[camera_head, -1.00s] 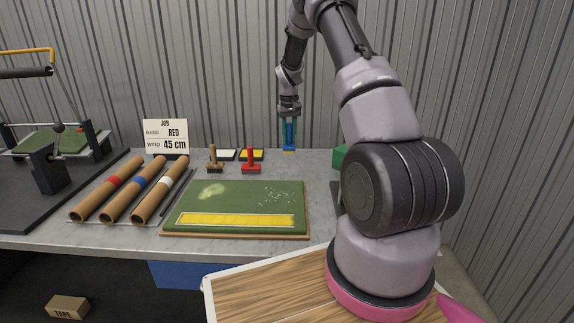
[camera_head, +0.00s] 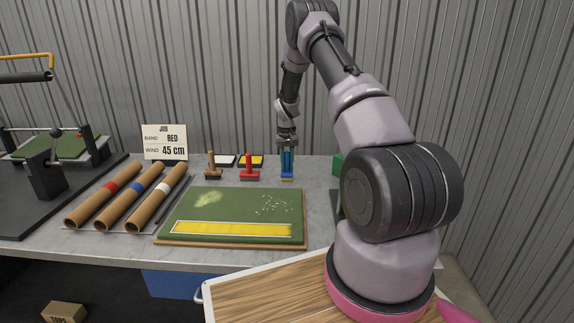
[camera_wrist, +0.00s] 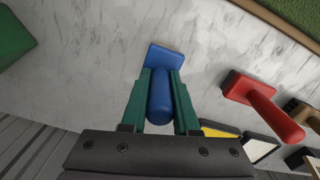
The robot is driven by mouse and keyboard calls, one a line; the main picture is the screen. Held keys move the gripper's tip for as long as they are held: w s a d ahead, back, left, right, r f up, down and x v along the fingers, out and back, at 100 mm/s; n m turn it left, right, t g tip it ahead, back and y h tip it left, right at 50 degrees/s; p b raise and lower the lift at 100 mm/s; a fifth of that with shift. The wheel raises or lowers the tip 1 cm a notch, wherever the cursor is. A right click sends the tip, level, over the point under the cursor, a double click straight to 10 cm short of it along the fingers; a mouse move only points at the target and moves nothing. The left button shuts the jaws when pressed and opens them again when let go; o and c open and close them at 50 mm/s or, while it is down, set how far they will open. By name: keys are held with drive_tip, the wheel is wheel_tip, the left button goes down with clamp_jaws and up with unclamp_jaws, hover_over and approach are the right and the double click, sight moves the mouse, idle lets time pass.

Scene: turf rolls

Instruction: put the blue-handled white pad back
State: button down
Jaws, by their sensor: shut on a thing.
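My gripper (camera_head: 287,158) is shut on the blue handle of a pad (camera_head: 287,176), which hangs upright below it at the back right of the bench. The pad's lower edge looks yellowish in the head view. The wrist view shows the blue handle (camera_wrist: 160,100) between the green fingers of my gripper (camera_wrist: 160,95), with the blue block beyond it. Its underside is hidden there. I cannot tell whether it touches the bench. A red-handled pad (camera_head: 250,170) and a brown-handled pad (camera_head: 212,168) stand to its left. Behind them are a yellow tray (camera_head: 252,161) and a white tray (camera_head: 226,160).
A turf board (camera_head: 210,234) with a yellow band lies in front. Several cardboard tubes (camera_head: 134,195) lie at left, below a job card (camera_head: 165,141). A green object (camera_head: 338,163) stands right of my gripper. Some grey bench around the held pad is bare.

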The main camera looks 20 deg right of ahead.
drive_tip(key=shift+f, duration=0.1)
drive_tip(key=c, duration=0.7)
unclamp_jaws()
drive_tip(key=shift+o, duration=0.2)
wheel_tip(320, 180, up, 12)
drive_tip(key=shift+f, duration=0.1)
drive_tip(key=s+a+r+t, duration=0.1)
drive_tip(key=s+a+r, duration=0.1)
drive_tip(key=s+r, duration=0.45)
drive_tip(key=s+a+r+m+t, duration=0.15)
drive_tip(key=s+r, duration=0.25)
drive_tip(key=r, duration=0.6)
drive_tip(key=s+a+r+t, duration=0.1)
drive_tip(key=s+a+r, duration=0.2)
drive_tip(key=s+r, duration=0.35)
drive_tip(key=s+a+r+t+y, duration=0.1)
drive_tip(key=s+a+r+t, duration=0.1)
drive_tip(key=s, duration=0.9)
drive_tip(key=s+a+r+m+t+y, duration=0.1)
drive_tip(key=s+a+r, duration=0.2)
drive_tip(key=s, duration=0.9)
drive_tip(key=shift+s+a+r+t, duration=0.15)
drive_tip(key=shift+a+r+t, duration=0.15)
drive_tip(key=shift+r, duration=0.45)
